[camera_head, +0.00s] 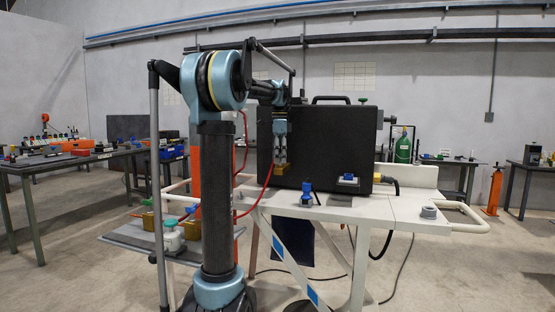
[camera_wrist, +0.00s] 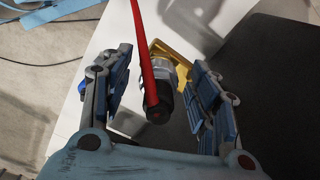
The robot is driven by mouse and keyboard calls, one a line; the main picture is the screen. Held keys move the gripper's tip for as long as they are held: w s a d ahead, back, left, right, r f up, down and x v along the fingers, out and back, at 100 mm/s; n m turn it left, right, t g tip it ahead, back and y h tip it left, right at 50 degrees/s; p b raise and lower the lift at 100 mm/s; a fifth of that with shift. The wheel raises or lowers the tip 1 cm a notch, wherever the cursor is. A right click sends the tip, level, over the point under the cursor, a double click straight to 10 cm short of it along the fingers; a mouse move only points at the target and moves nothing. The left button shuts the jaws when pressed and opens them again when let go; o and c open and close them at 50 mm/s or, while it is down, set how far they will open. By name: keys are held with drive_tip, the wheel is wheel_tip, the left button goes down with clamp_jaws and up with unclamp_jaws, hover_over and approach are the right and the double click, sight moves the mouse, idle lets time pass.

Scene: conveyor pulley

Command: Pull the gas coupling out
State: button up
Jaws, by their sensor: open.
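The gas coupling (camera_wrist: 162,78) shows in the wrist view as a silver and black cylindrical fitting. It sits against a yellow brass-coloured block (camera_wrist: 184,62), and a red hose (camera_wrist: 142,45) passes across it. My gripper (camera_wrist: 160,62) is open, with one blue finger pad on each side of the coupling and visible gaps. In the head view my gripper (camera_head: 281,153) points down just above the brass-coloured block (camera_head: 281,169), in front of the black case. The coupling is too small to make out there. The red hose (camera_head: 262,193) hangs from this spot.
The black case (camera_head: 330,140) stands upright on a white table (camera_head: 385,210), close beside my gripper. Small blue-topped fittings (camera_head: 308,195) lie in front of it. A grey shelf (camera_head: 130,240) with other fittings is at the left. The table's right end is mostly clear.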

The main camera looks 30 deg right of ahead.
clamp_jaws()
drive_tip(key=shift+r, duration=0.7)
idle(0.6)
drive_tip(key=shift+r, duration=4)
